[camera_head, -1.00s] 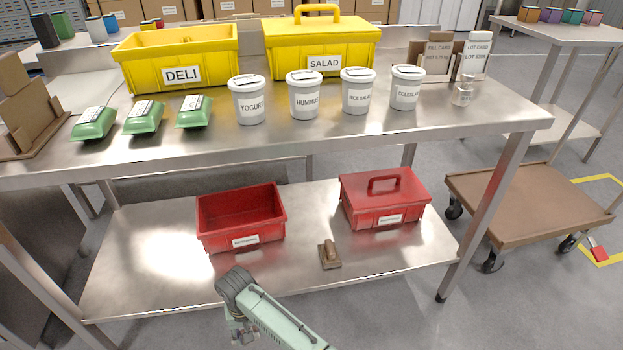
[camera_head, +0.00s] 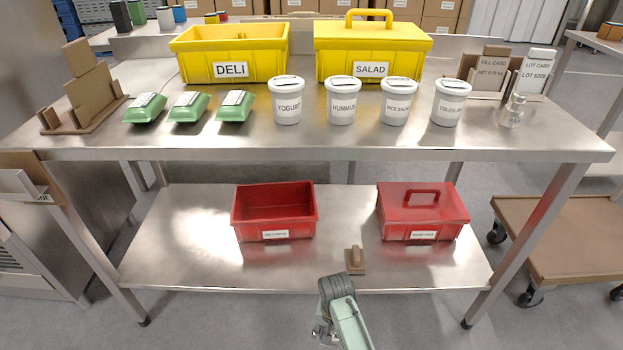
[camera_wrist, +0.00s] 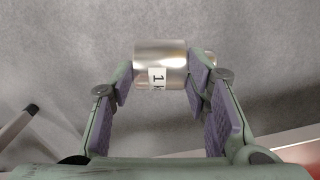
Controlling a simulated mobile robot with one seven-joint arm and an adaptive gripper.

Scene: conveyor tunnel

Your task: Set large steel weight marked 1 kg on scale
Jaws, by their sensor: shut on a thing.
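The steel weight (camera_wrist: 165,62) is a shiny cylinder with a white label, of which "1" and part of a "k" show in the wrist view. My gripper (camera_wrist: 160,80) has its purple pads on both sides of it. In the head view my gripper (camera_head: 324,335) is low, in front of the lower shelf, and the weight is hard to make out there. I cannot make out a scale in either view. A small shiny metal or glass piece (camera_head: 513,112) with a narrower top stands at the right end of the table top.
The steel table (camera_head: 300,145) bears a yellow DELI bin (camera_head: 190,68), a yellow SALAD box (camera_head: 335,68), several white tubs, green packs and cards. The lower shelf (camera_head: 200,270) bears a red bin (camera_head: 250,232), a red lidded box (camera_head: 395,232) and a brown handled block (camera_head: 355,262). A brown cart (camera_head: 560,235) stands right.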

